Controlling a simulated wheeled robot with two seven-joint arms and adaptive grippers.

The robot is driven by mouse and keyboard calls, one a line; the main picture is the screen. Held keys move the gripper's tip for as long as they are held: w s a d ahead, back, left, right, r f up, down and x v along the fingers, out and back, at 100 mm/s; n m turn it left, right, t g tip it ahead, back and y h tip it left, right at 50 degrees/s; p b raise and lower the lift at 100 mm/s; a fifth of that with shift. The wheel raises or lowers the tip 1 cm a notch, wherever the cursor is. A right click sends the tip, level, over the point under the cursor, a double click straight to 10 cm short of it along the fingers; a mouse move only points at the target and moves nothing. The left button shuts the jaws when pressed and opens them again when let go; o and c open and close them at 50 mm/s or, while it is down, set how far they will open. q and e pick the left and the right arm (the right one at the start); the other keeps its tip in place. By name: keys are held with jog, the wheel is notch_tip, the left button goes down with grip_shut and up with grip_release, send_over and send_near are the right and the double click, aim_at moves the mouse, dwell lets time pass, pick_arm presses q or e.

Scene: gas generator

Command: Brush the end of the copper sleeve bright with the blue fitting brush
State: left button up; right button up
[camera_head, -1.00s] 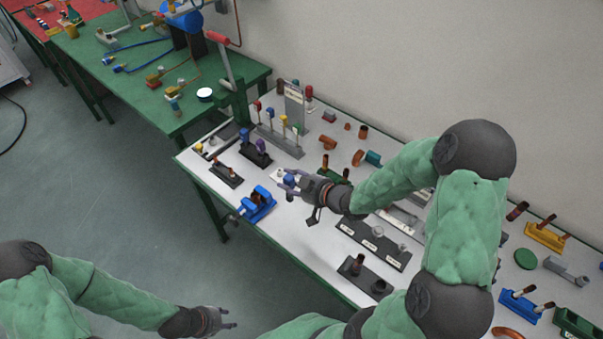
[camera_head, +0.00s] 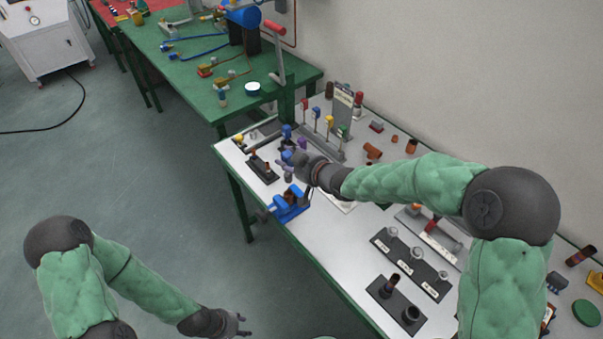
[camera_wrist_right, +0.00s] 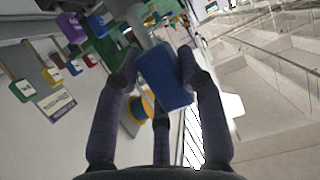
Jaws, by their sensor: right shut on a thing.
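My right gripper (camera_head: 293,160) is shut on the blue fitting brush (camera_head: 287,155), above the back left part of the white bench. In the right wrist view the brush's blue block (camera_wrist_right: 163,80) sits between the fingers; its bristle end is not clear. A blue vise (camera_head: 288,203) stands at the bench's front edge, apart from the brush. My left gripper (camera_head: 243,326) is open and empty, low over the floor.
A small dark stand (camera_head: 262,170) with copper-tipped pieces is left of the right gripper. A rack with coloured tags (camera_head: 324,140) stands behind it. A dark labelled tray (camera_head: 408,262) lies to the right. A green table (camera_head: 190,85) adjoins the bench.

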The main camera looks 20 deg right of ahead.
aim_at(290, 174)
jog(key=shift+a+r, duration=0.1)
dwell(0.4)
jog(key=shift+f+b, duration=2.3)
jog(key=shift+f, duration=0.55)
jog(key=shift+f, duration=0.2)
jog(key=shift+f+b, duration=0.3)
jog(key=shift+b, duration=0.2)
jog(key=shift+f+b, duration=0.95)
jog(key=shift+f, duration=0.25)
jog(key=shift+r, duration=0.1)
